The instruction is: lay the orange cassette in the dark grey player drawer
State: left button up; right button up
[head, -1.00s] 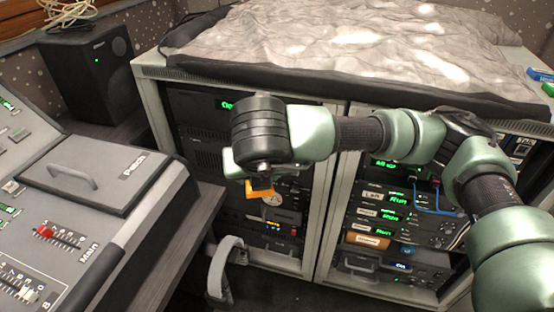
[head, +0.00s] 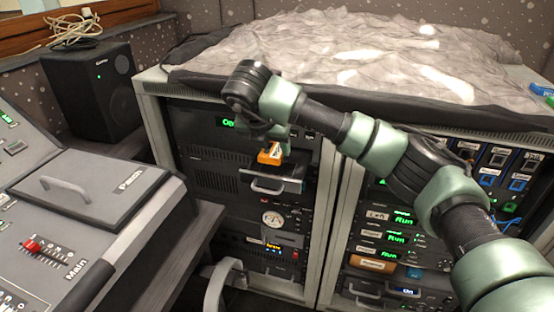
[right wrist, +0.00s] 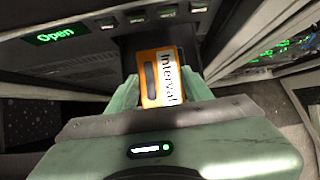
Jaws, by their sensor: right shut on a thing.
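The orange cassette (head: 269,154) is in my right gripper (head: 272,143), held at the open dark grey player drawer (head: 292,186) in the left rack. In the right wrist view, the cassette (right wrist: 172,85) has a white label reading "Interval" and sits between the green fingers of my right gripper (right wrist: 160,92). In the head view it overlaps the rear left part of the drawer; I cannot tell whether it touches the drawer floor. The drawer has a silver handle in front. My left gripper is not in view.
A green "Open" display (right wrist: 57,34) is on the player front. The right rack (head: 395,240) holds several lit units. A grey mixing console (head: 70,235) with a Patch lid stands at left. A speaker (head: 95,90) stands behind.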

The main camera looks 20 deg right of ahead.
aim_at(277, 170)
jog(key=w+d, duration=0.2)
jog(key=w, duration=0.1)
jog(key=shift+d, duration=0.1)
jog(key=shift+f, duration=0.7)
jog(key=f, duration=0.5)
jog(key=shift+w+f, duration=0.2)
jog(key=shift+f, duration=0.15)
jog(key=o, duration=1.4)
jog(key=shift+r, duration=0.15)
jog(key=v, duration=1.2)
